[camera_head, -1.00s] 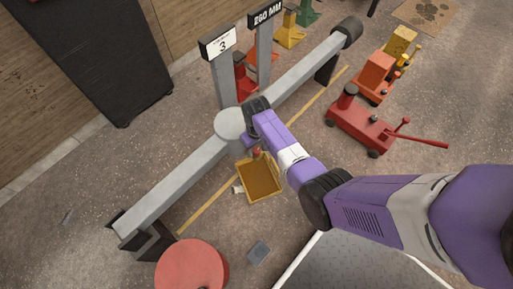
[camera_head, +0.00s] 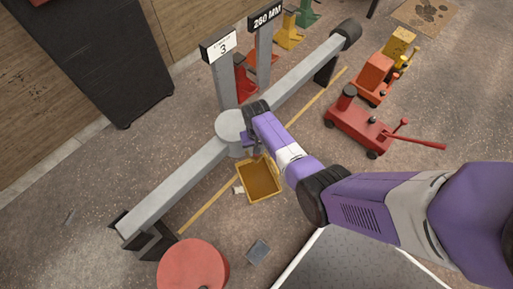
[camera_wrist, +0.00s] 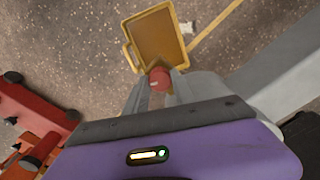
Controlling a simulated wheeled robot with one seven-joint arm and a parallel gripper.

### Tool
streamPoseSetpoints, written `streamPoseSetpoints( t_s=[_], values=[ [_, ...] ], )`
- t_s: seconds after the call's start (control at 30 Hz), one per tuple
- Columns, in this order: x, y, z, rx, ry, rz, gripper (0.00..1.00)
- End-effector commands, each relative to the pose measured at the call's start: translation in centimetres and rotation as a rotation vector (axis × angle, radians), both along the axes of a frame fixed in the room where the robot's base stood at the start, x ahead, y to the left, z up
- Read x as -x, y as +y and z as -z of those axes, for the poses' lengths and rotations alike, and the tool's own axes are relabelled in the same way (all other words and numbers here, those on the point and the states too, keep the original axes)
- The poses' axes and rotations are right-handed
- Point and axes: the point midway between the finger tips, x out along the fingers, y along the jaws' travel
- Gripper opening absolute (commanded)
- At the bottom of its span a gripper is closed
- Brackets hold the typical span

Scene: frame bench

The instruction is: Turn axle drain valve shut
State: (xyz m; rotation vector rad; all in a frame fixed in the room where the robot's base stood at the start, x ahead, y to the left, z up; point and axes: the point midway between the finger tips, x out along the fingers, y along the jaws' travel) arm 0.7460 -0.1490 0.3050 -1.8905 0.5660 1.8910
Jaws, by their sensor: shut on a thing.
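The axle (camera_head: 175,186) is a long grey beam with a round hub (camera_head: 230,124) at its middle. The red valve knob (camera_wrist: 158,77) shows in the wrist view between the tips of my gripper (camera_wrist: 157,88), close to the hub. My gripper (camera_head: 245,149) is shut on this knob, beside the hub. In the head view the knob is hidden by my wrist and fingers. The knob has a pale mark on its face; how far it is turned I cannot tell.
A yellow tray (camera_head: 277,190) stands on the floor below the hub. A red trolley jack (camera_head: 357,128) is at the right. A red round-topped drum (camera_head: 192,268) is at the front left. Signposts reading "3" (camera_head: 220,46) and "260 MM" (camera_head: 266,18) stand behind the axle.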

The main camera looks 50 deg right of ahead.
Motion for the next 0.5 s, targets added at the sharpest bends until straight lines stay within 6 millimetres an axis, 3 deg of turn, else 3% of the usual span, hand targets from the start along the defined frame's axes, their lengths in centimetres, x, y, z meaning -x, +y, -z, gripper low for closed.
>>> streamPoseSetpoints(
  t_s=[0.5],
  values=[
    [-0.04,-0.01,-0.17,0.000,0.000,0.491,0.00]
  ],
)
